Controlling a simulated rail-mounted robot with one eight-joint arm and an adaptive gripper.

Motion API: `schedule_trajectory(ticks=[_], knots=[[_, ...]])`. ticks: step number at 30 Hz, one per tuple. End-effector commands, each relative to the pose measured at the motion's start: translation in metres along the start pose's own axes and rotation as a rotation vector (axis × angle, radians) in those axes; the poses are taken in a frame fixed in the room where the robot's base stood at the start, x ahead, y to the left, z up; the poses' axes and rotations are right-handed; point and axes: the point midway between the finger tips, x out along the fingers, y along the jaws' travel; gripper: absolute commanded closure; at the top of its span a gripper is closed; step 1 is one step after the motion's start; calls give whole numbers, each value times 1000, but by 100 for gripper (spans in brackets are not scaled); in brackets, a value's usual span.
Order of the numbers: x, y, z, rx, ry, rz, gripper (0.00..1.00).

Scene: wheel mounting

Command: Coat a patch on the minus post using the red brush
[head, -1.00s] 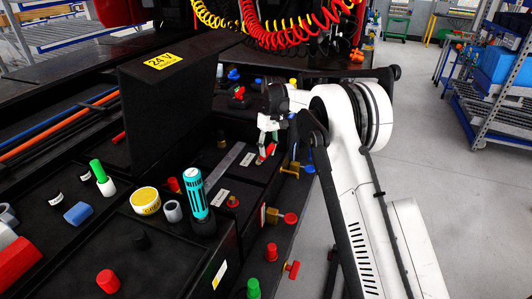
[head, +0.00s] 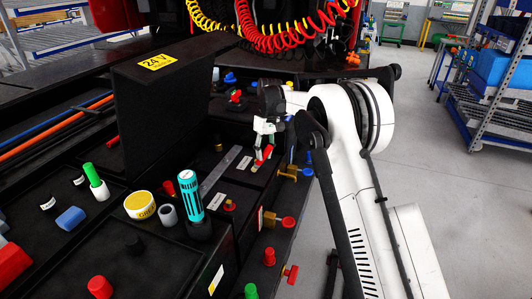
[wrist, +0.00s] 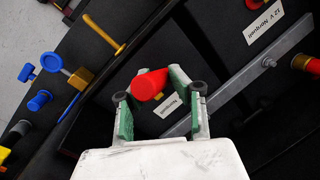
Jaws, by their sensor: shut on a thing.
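My gripper (head: 264,146) is shut on a red piece, which I take to be the red brush (head: 263,157). In the wrist view the red brush (wrist: 150,84) lies between the green-padded fingers of my gripper (wrist: 158,92). I see its rounded end; its bristles are hidden. It is above a black battery-like box with a white label (wrist: 170,104) and a grey metal bar (wrist: 231,87). A red post with a brass-coloured part (wrist: 307,65) stands at the right of the wrist view. I cannot tell which post is the minus one.
Yellow, blue and red fittings stick out along the bench front, including a yellow one (wrist: 104,33) and a blue knob (wrist: 40,100). A tall black panel with a yellow label (head: 158,62) stands left of my arm. A teal canister (head: 189,195) stands nearer.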

Motion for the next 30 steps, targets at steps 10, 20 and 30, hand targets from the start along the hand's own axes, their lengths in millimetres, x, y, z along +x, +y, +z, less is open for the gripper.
schedule_trajectory(ticks=[10, 20, 30], knots=[[1, -7, 4, -1, -1, -1, 100], [-9, -9, 5, -2, -1, -2, 100], [-38, -15, 9, -2, -1, -2, 100]])
